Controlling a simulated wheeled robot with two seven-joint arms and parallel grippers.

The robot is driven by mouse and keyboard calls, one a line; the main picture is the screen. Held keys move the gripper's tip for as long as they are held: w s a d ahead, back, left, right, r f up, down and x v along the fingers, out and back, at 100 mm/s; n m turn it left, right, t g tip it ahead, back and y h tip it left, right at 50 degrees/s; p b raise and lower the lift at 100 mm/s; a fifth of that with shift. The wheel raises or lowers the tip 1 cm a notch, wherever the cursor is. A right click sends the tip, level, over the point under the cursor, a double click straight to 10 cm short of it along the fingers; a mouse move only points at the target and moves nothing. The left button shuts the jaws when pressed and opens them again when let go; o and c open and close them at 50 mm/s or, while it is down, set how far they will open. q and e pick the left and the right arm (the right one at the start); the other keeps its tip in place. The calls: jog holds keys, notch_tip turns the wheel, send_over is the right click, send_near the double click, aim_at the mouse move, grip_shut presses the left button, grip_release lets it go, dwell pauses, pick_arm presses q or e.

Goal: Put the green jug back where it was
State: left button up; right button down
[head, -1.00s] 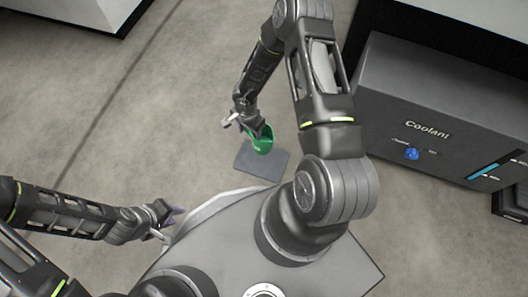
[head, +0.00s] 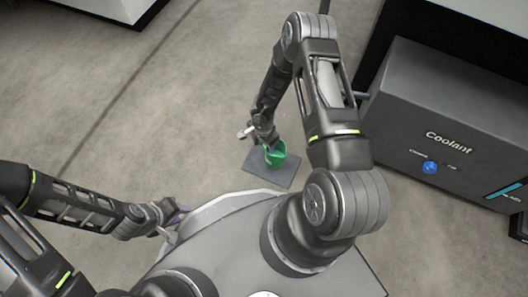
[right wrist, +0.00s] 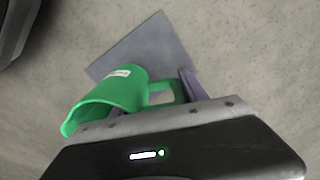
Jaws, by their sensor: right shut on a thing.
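The green jug (head: 276,155) is over the grey square mat (head: 262,173) on the floor, near its upper edge in the head view. My right gripper (head: 264,141) is shut on the jug's handle. In the right wrist view the jug (right wrist: 112,92) shows a pale label, with its wide mouth to the lower left; a purple fingertip (right wrist: 188,86) is by the handle. The mat (right wrist: 150,42) lies beyond its base. I cannot tell whether the base touches the mat. My left gripper (head: 176,213) is beside my base, away from the jug; its jaws are unclear.
A grey coolant unit (head: 440,130) with a blue knob (head: 429,167) stands at the right. A dark-and-white cabinet (head: 110,10) is at the top left. The concrete floor around the mat is clear.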

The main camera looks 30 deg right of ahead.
jog(key=shift+f, duration=0.15)
jog(key=shift+f+b, duration=0.85)
jog(key=shift+f, duration=0.9)
jog(key=shift+f, duration=0.15)
jog(key=c, duration=0.6)
grip_release()
